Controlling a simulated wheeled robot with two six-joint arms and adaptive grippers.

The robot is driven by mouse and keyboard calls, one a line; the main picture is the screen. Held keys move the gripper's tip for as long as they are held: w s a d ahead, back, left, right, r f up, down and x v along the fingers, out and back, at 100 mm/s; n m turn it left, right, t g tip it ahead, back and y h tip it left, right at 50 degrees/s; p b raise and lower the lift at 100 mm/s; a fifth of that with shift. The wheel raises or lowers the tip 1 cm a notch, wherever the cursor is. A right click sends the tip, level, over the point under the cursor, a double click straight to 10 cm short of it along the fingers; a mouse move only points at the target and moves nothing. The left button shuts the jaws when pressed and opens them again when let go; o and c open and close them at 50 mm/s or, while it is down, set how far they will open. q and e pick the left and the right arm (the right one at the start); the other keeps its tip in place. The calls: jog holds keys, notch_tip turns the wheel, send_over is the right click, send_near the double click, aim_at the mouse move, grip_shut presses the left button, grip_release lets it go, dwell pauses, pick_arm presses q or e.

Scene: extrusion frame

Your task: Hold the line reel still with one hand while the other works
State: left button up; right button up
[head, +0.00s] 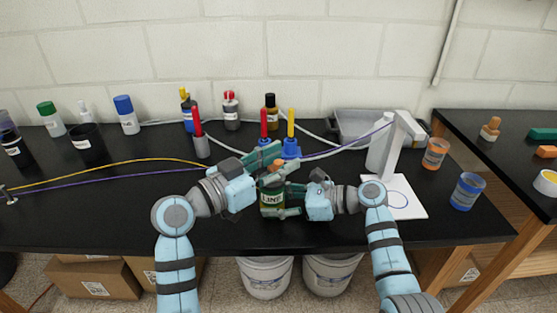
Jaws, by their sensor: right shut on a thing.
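The line reel (271,198) is a dark green, jar-like body with a pale "LINE" label, upright near the table's front edge. An orange-brown piece shows at its top. My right gripper (278,198) comes in from the right and is shut on the reel's body. My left gripper (268,161) is above it, with its teal fingers close to the reel's top. The fingers and the reel's top overlap in the picture, so I cannot tell whether the left one is open or shut, or touching.
Red and yellow rods on stands (291,147) and several bottles (231,111) stand behind the grippers. Yellow and purple lines (110,170) run across the left. A white stand (397,150) is at right, beside orange and blue cups (466,192). The left front of the black table (90,215) is clear.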

pick_arm(q)
jog(key=v, duration=1.2)
jog(key=shift+r, duration=0.15)
jog(key=w+a+r+m+g+h, duration=0.1)
jog(key=w+a+m+g+h, duration=0.1)
jog(key=w+g, duration=0.45)
jog(key=d+m, duration=0.1)
jog(key=d, duration=0.2)
jog(key=d+f+m+g+h, duration=0.1)
jog(key=d, duration=0.3)
jog(key=w+d+f+m+g, duration=0.1)
jog(key=d+m, duration=0.1)
jog(key=d, duration=0.2)
jog(key=shift+d+h, duration=0.15)
jog(key=shift+h, duration=0.25)
